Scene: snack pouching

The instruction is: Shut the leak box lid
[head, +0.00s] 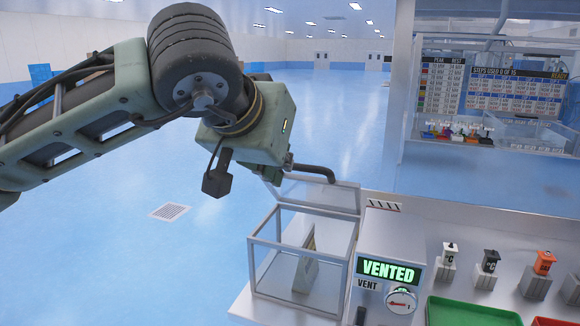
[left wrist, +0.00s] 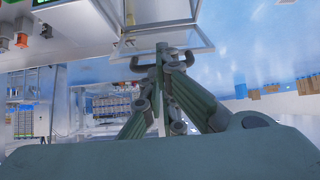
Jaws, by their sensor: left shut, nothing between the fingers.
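The leak box (head: 251,262) is a clear, thin-framed box on the metal bench. Its clear lid (head: 330,196) stands raised and tilted at the box's back edge, so the top is open. A pale pouch (head: 304,270) stands inside, leaning slightly. My left gripper (head: 322,172) is shut and empty, at the lid's upper edge, partly hidden by my wrist. In the left wrist view the gripper (left wrist: 160,62) is close to a clear framed panel (left wrist: 165,28); I cannot tell whether they touch. My right gripper is in neither view.
A vent unit (head: 378,250) with a gauge, reading VENTED, stands right beside the box. Farther right are several small capped blocks (head: 487,270) and a green tray (head: 470,312). Open blue floor (head: 200,260) lies left of the bench.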

